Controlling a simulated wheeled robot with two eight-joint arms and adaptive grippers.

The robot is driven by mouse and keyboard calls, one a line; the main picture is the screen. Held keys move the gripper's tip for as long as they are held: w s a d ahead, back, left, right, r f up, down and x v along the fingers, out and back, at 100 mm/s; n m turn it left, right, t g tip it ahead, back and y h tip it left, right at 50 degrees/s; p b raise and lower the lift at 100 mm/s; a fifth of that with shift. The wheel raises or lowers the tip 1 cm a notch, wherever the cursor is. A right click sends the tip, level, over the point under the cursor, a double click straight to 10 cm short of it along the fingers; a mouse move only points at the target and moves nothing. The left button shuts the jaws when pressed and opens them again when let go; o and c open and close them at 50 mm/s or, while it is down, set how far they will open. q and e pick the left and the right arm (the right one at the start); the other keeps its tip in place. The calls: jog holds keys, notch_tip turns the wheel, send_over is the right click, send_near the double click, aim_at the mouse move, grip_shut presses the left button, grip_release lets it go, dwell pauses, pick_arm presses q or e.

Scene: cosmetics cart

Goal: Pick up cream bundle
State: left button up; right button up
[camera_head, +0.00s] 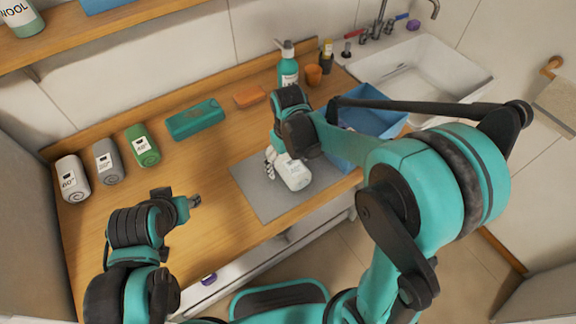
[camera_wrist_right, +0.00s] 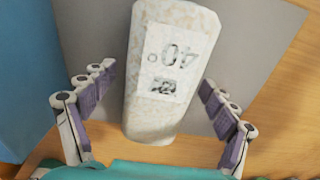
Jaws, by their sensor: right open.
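The cream bundle (camera_head: 294,174) is a pale speckled roll with a white label, lying on a grey mat (camera_head: 262,203). In the right wrist view the cream bundle (camera_wrist_right: 160,110) shows an upside-down "40°" label. My right gripper (camera_head: 280,164) is over the mat at the bundle; in its wrist view the gripper (camera_wrist_right: 157,82) is open, with fingers on both sides of the bundle and visible gaps to each. My left gripper (camera_head: 192,202) is over the wood counter, left of the mat, away from the bundle; its finger opening is unclear.
Grey-white (camera_head: 73,178), grey (camera_head: 109,161) and green (camera_head: 142,146) rolls stand at the left. A teal case (camera_head: 195,119), orange block (camera_head: 249,96), pump bottle (camera_head: 288,70) and orange cup (camera_head: 313,75) line the back. A blue bin (camera_head: 365,92) is beside the sink (camera_head: 425,75).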

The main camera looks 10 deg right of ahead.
jog(key=c, duration=1.6)
jog(key=shift+o, duration=0.2)
jog(key=shift+r, duration=0.1)
jog(key=shift+r, duration=0.45)
jog(key=r+p, duration=0.1)
jog(key=r, duration=0.1)
jog(key=d+r+p, duration=0.1)
jog(key=r, duration=0.1)
jog(key=shift+s, duration=0.2)
jog(key=s+d+r+p, duration=0.3)
jog(key=d+r, duration=0.3)
jog(key=d, duration=0.4)
jog(key=shift+s, duration=0.4)
